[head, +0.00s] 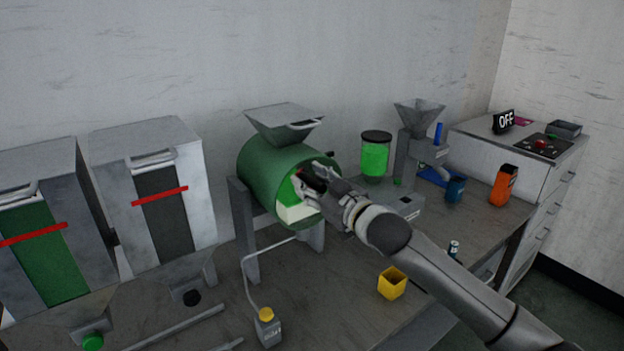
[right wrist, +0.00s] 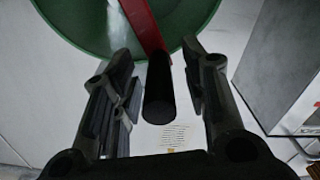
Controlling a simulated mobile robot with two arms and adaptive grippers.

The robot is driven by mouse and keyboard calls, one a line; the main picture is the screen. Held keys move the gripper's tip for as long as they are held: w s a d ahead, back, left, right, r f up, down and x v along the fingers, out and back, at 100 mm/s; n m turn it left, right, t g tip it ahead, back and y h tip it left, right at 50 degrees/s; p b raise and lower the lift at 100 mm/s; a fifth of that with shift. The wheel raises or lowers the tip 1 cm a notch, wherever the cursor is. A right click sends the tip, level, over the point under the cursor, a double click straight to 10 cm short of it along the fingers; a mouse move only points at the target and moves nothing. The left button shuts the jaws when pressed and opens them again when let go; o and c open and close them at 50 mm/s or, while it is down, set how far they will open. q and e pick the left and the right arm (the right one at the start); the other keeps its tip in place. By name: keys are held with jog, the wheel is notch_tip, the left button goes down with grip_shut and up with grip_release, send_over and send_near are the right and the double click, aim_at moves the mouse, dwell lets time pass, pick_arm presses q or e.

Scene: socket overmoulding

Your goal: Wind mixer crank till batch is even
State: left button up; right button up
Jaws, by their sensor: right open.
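The mixer is a green drum (head: 258,162) on a grey stand, with a grey hopper (head: 284,120) on top. My right gripper (head: 312,184) is at the drum's front end and hides most of the crank in the head view. In the right wrist view the crank shows as a red arm (right wrist: 146,22) with a black handle (right wrist: 159,90). The handle lies between the open fingers of my right gripper (right wrist: 160,95), with gaps on both sides. Green and white show at the drum's end (head: 290,203); the evenness of the batch cannot be told. My left gripper is not in view.
Two grey bins (head: 150,150) stand at the left. A green jar (head: 375,157), blue cup (head: 455,189) and orange container (head: 504,186) stand to the right.

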jog(key=shift+c, duration=0.5)
grip_shut()
jog(key=shift+w+d+r, duration=0.1)
jog(key=shift+w+r, duration=0.05)
jog(key=shift+r, duration=0.05)
